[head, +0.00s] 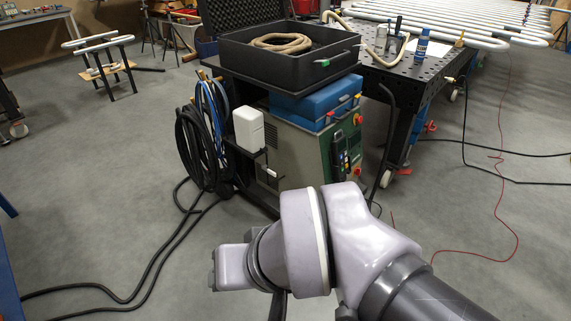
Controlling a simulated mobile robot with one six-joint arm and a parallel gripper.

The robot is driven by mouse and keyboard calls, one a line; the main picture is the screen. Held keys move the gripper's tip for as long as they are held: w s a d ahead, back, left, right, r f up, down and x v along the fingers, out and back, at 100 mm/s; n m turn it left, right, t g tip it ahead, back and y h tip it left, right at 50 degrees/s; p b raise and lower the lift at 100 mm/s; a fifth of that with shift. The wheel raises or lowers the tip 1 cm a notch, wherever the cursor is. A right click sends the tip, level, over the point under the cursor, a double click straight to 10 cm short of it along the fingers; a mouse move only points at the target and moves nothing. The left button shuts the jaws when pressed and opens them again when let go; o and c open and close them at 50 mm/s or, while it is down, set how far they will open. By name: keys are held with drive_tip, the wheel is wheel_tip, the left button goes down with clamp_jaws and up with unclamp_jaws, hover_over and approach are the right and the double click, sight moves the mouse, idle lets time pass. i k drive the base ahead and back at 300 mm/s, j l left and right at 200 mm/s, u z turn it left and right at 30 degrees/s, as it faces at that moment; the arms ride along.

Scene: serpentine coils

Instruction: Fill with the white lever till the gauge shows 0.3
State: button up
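I cannot make out the white lever or the gauge in the head view. A green and grey machine (308,150) stands on a cart in the middle, with a dark control panel (346,150) and red knobs on its right face. Small fittings on that panel are too small to read. My arm reaches in from the lower right, in front of the machine's lower part. My gripper itself does not show, so its state is hidden.
A black tray (262,74) with a coiled tan hose (282,43) sits on the cart. Cables hang at its left and trail over the floor. A perforated black table (443,68) with a blue can (422,46) and long white pipes (470,35) stands at right. The left floor is mostly clear.

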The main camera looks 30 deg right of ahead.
sight(264, 167)
drive_tip(key=k+l, duration=0.1)
drive_tip(key=l, duration=0.35)
drive_tip(key=k+l, duration=0.1)
drive_tip(key=l, duration=0.3)
drive_tip(key=k+l, duration=0.15)
drive_tip(key=l, duration=0.3)
drive_tip(key=k+l, duration=0.1)
drive_tip(key=l, duration=0.35)
drive_tip(key=k+l, duration=0.1)
drive_tip(key=l, duration=0.3)
drive_tip(key=k+l, duration=0.1)
drive_tip(key=l, duration=0.35)
drive_tip(key=k+l, duration=0.15)
drive_tip(key=l, duration=0.25)
drive_tip(key=k+l, duration=0.1)
drive_tip(key=l, duration=0.35)
drive_tip(key=i+j+z, duration=0.1)
drive_tip(key=i+j, duration=1.7)
drive_tip(key=i, duration=0.05)
